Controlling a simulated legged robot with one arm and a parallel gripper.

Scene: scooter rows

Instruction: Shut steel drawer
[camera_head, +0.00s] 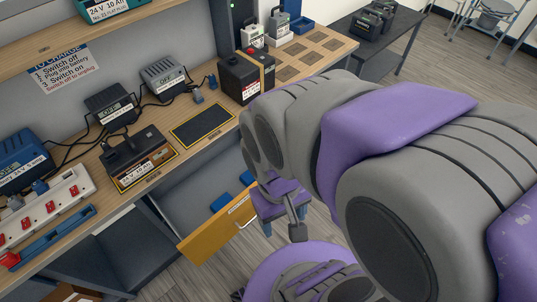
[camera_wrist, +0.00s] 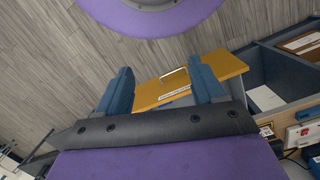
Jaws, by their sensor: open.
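The drawer has a yellow front panel (camera_head: 215,228) with a pale label and a metal bar handle. In the head view it stands pulled out from under the workbench, its grey interior showing with blue items inside. In the wrist view its yellow front (camera_wrist: 152,95) and handle show beyond my fingers. In the head view my gripper hangs just right of the drawer, partly hidden by my arm.
The wooden workbench (camera_head: 222,106) above carries chargers, a black battery box (camera_head: 245,78), a second battery (camera_head: 138,158) and a power strip (camera_head: 45,208). A dark table (camera_head: 352,40) stands at the back right. Grey plank floor lies open right of the drawer.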

